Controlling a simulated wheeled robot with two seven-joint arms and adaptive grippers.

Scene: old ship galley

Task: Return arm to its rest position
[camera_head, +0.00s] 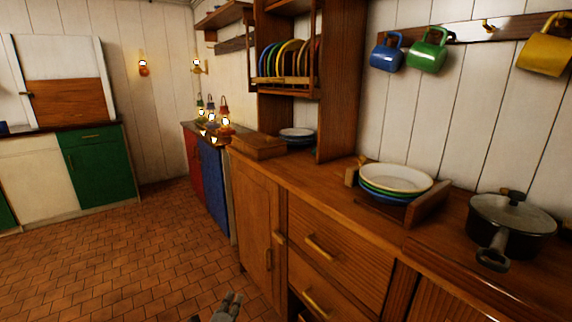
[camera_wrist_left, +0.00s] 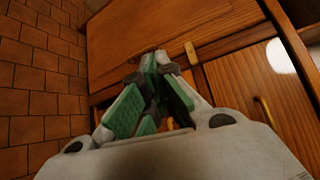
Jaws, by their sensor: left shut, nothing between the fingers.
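My left gripper (camera_head: 232,300) shows at the bottom edge of the head view, low in front of the wooden cabinet (camera_head: 257,215). In the left wrist view my left gripper (camera_wrist_left: 155,60) has its green-padded fingers drawn together at the tips, shut and empty. It points towards the cabinet's wooden front (camera_wrist_left: 120,35), with the brick floor to its left. I cannot tell from the view whether the tips touch the wood. My right gripper is in neither view.
The counter holds a stack of bowls (camera_head: 395,178), a lidded pot (camera_head: 512,222) and a wooden box (camera_head: 258,146). Mugs (camera_head: 428,52) hang on the wall. Drawer handles (camera_head: 320,247) stick out from the cabinet front. The tiled floor (camera_head: 110,255) to the left is clear.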

